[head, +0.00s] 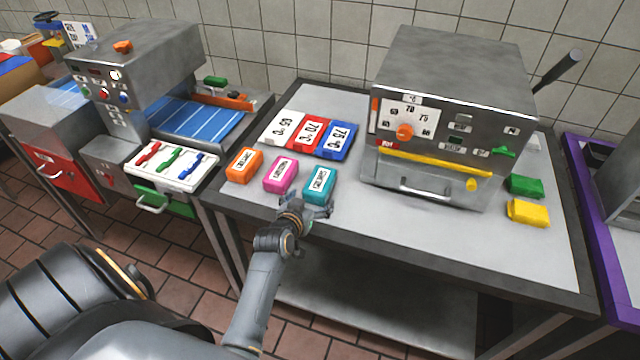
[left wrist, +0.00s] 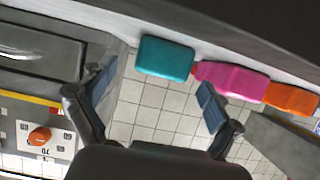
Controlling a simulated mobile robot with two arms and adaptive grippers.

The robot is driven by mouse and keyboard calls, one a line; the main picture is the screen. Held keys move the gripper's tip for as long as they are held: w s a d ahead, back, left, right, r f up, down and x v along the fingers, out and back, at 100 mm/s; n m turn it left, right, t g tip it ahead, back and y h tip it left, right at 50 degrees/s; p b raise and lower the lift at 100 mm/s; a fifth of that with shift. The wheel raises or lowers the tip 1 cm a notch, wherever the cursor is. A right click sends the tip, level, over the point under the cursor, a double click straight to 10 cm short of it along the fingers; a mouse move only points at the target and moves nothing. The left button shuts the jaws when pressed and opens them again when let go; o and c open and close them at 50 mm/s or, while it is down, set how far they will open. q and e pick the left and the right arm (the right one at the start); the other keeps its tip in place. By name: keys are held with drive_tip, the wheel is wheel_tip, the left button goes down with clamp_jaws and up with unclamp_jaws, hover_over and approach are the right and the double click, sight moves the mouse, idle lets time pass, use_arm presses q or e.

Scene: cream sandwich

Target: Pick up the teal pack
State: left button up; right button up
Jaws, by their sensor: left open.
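The teal pack (head: 319,184) lies on the table (head: 345,225) near its front edge, with a white label on top. It is the rightmost of a row with a pink pack (head: 280,175) and an orange pack (head: 244,165). My left gripper (head: 306,207) is open and empty, just in front of the teal pack at the table edge. In the left wrist view the teal pack (left wrist: 165,57) is ahead of the spread fingers (left wrist: 155,85), roughly between their tips and apart from them. My right gripper is not in view.
White, red and blue temperature cards (head: 312,134) lie behind the packs. A steel machine (head: 450,110) stands to the right, with green (head: 524,186) and yellow (head: 528,213) blocks beyond it. A tray of coloured levers (head: 171,166) is at left.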

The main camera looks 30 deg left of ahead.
sight(314, 192)
use_arm(q)
drive_tip(key=shift+r+p+x, duration=0.2)
drive_tip(key=shift+p+x, duration=0.15)
drive_tip(key=shift+x, duration=1.05)
drive_tip(key=shift+r+p+x, duration=0.2)
drive_tip(key=shift+p+x, duration=0.1)
drive_tip(key=shift+x, duration=1.1)
drive_tip(key=shift+w+a, duration=0.1)
drive_tip(key=shift+a, duration=0.1)
drive_tip(key=c, duration=1.3)
